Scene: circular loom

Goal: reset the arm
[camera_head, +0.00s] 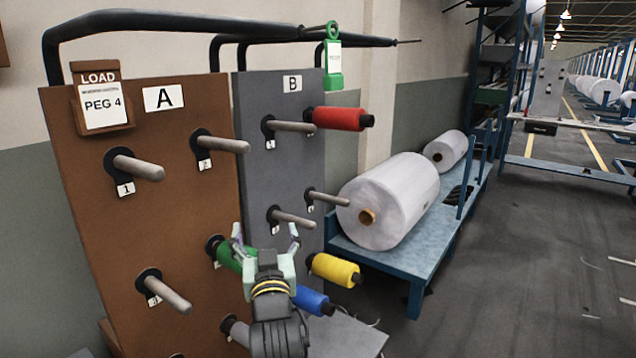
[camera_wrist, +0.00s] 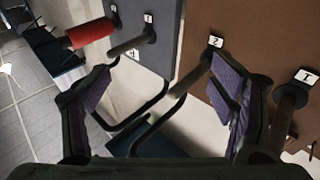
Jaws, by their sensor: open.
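My gripper (camera_head: 266,236) is open, its two fingers spread and pointing up in front of the peg boards. In the wrist view my gripper (camera_wrist: 160,95) shows two purple-padded fingers wide apart with nothing between them. Brown board A (camera_head: 95,235) has a LOAD PEG 4 card (camera_head: 101,104). A green spool (camera_head: 232,255) sits on a board A peg behind my gripper, partly hidden by it. Grey board B (camera_head: 255,190) carries a red spool (camera_head: 338,119) at upper right and a yellow spool (camera_head: 335,270) lower down. A blue spool (camera_head: 312,300) is partly hidden by my arm.
Bare pegs, such as peg 1 (camera_head: 137,167) and peg 2 (camera_head: 224,144), stick out of board A. Dark rails (camera_head: 180,22) run above the boards. A large white roll (camera_head: 388,202) lies on a blue bench (camera_head: 425,262) to the right. The floor (camera_head: 510,260) beyond is mostly clear.

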